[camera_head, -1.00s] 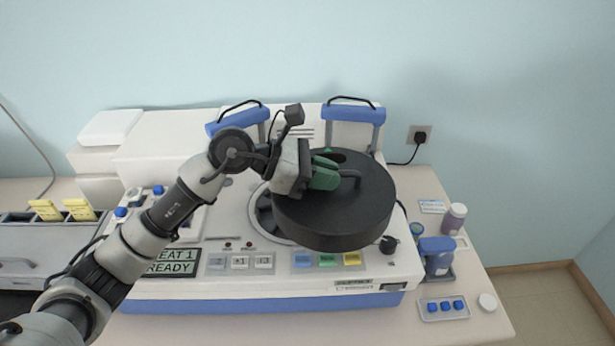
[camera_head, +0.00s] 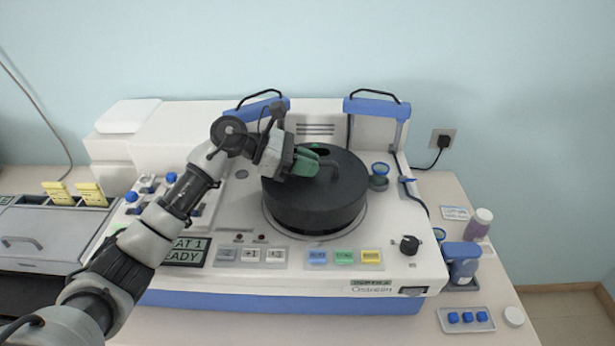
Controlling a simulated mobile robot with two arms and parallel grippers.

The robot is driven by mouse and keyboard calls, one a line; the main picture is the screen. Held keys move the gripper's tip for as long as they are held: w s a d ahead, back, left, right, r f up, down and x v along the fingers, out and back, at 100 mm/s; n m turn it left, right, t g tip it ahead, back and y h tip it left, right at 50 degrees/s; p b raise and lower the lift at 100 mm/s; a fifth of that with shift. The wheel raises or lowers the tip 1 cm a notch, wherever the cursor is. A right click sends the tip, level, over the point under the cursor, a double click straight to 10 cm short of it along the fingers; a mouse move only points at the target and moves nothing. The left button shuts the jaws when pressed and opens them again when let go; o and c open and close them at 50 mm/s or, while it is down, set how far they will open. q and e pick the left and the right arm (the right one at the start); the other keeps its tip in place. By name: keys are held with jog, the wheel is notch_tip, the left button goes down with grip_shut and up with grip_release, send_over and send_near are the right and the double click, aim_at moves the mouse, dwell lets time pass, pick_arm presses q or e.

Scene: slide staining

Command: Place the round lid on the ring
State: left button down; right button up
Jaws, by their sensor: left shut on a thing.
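The round lid (camera_head: 318,205) is a thick black disc with a handle on top. It sits level over the round opening in the white machine, and the pale ring (camera_head: 356,226) shows as a thin rim around its lower edge. I cannot tell whether the lid touches the ring all round. My left gripper (camera_head: 318,164), with green fingers, is shut on the lid's handle from the left. The fingers hide part of the handle. My right gripper is not in view.
The white machine (camera_head: 400,262) has buttons and a black knob (camera_head: 409,245) in front. Two blue-topped holders with black handles stand behind the lid. A purple bottle (camera_head: 479,224), a blue-capped container (camera_head: 462,262) and a small tray (camera_head: 466,319) are at the right.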

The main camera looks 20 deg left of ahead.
pick_arm(q)
jog(key=shift+f, duration=0.95)
jog(key=shift+w+f, duration=0.1)
jog(key=shift+f, duration=0.3)
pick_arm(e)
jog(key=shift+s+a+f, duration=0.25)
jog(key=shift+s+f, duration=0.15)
pick_arm(q)
jog(key=c, duration=1.6)
grip_release()
jog(key=shift+f+b, duration=0.1)
jog(key=shift+b, duration=0.2)
jog(key=o, duration=0.5)
jog(key=shift+c, duration=0.2)
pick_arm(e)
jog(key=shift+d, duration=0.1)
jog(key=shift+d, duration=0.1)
pick_arm(q)
jog(key=b+v, duration=0.4)
jog(key=v, duration=0.8)
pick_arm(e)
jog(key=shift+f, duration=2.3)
